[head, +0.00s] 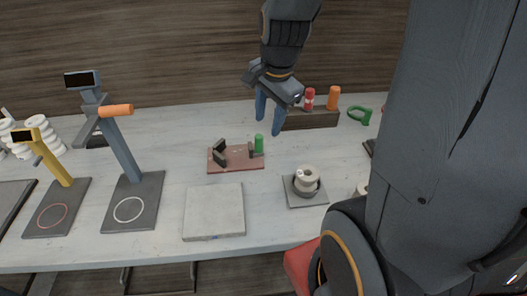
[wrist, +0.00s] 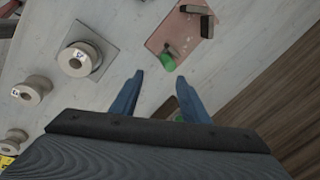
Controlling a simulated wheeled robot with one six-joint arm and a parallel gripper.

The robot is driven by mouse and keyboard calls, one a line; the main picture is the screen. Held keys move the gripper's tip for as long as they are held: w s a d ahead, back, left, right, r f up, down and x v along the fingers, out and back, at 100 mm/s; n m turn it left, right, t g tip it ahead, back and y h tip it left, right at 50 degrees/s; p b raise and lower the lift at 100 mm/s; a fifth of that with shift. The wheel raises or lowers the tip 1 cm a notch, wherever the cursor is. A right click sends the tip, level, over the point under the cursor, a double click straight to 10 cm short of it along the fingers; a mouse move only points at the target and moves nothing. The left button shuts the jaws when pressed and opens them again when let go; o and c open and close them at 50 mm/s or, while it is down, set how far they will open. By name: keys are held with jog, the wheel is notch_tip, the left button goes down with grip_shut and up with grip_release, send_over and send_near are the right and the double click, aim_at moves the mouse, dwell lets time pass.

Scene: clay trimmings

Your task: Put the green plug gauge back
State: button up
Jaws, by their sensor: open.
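The green plug gauge (head: 259,143) stands upright at the right end of a reddish board (head: 225,165) on the bench. My gripper (head: 268,126) hangs above and behind it, fingers pointing down, open and apart from the gauge. In the wrist view the green gauge (wrist: 168,62) shows just beyond the gap between my two blue fingers (wrist: 160,80). A dark wooden rack (head: 312,120) at the back holds a red plug gauge (head: 309,99) and an orange plug gauge (head: 333,97). My gripper partly hides the rack's left end.
Dark blocks (head: 219,153) stand on the board's left part. A pale spool (head: 307,178) sits on a grey plate to the right. A green ring-shaped tool (head: 360,115) lies right of the rack. A pale slab (head: 214,211) lies in front; two stands (head: 122,145) (head: 53,165) are left.

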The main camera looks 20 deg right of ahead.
jog(key=s+a+f+n, duration=0.1)
jog(key=s+a+n, duration=0.1)
jog(key=s+n, duration=0.2)
jog(key=s+a+f+n+g, duration=0.1)
jog(key=s+a+f+n, duration=0.1)
jog(key=n, duration=0.8)
jog(key=shift+s+a+f+n, duration=0.15)
jog(key=shift+s+a+n, duration=0.25)
jog(key=shift+s, duration=0.7)
